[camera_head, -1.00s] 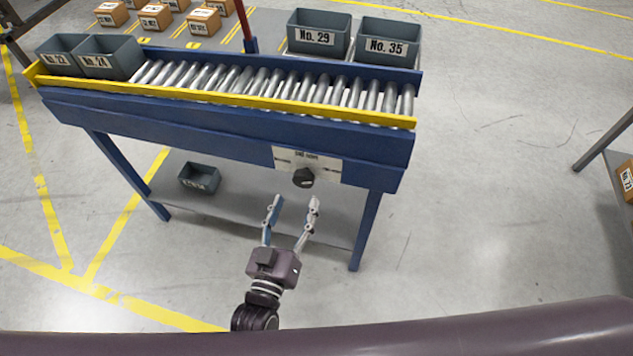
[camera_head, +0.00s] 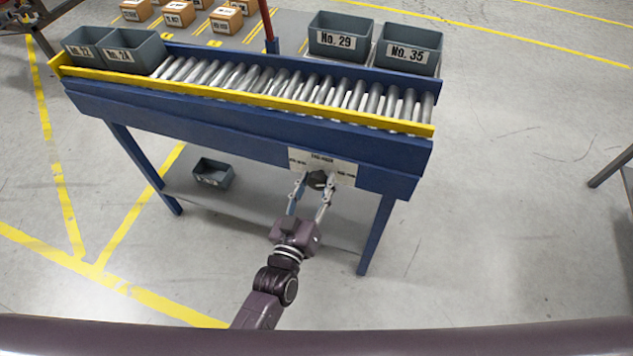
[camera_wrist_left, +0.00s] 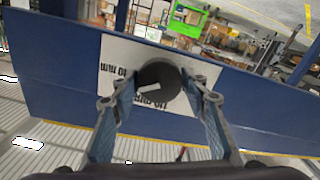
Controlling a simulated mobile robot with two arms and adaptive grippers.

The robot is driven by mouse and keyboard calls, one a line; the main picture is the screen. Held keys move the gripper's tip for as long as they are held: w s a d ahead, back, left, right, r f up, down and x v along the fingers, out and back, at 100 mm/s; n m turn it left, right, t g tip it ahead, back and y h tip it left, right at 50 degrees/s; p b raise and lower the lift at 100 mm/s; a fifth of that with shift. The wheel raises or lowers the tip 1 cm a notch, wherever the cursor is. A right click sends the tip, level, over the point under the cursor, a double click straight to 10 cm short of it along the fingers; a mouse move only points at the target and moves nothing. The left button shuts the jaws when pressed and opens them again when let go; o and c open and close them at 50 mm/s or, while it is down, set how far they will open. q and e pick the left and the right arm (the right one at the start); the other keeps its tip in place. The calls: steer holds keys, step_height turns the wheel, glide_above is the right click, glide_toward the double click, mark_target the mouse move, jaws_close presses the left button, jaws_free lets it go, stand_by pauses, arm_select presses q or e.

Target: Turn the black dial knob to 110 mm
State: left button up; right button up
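The black dial knob (camera_head: 317,180) sits on a white label plate (camera_head: 345,168) on the blue front panel of the roller conveyor. In the left wrist view the round knob (camera_wrist_left: 158,80) has a white pointer mark aimed to the lower left. The plate's printed "mm" lettering is partly hidden behind the knob and fingers. My left gripper (camera_head: 312,189) is at the knob, its fingers spread on either side. In the left wrist view the left gripper (camera_wrist_left: 158,101) is open around the knob; I cannot tell if the fingertips touch it. My right gripper is not in view.
The conveyor's yellow rail (camera_head: 250,97) runs above the panel. Grey bins No. 29 (camera_head: 340,40) and No. 35 (camera_head: 408,48) stand behind the rollers. A small grey bin (camera_head: 213,173) sits on the lower shelf.

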arm_select(q)
steer(key=c, duration=0.6)
steer(key=shift+n, duration=3.1)
steer(key=shift+c, duration=0.2)
steer(key=n+b, duration=0.1)
steer(key=n, duration=0.4)
steer(key=shift+a+f, duration=0.1)
steer(key=shift+n, duration=0.4)
steer(key=o, duration=1.2)
steer(key=shift+c, duration=0.2)
steer(key=v, duration=1.2)
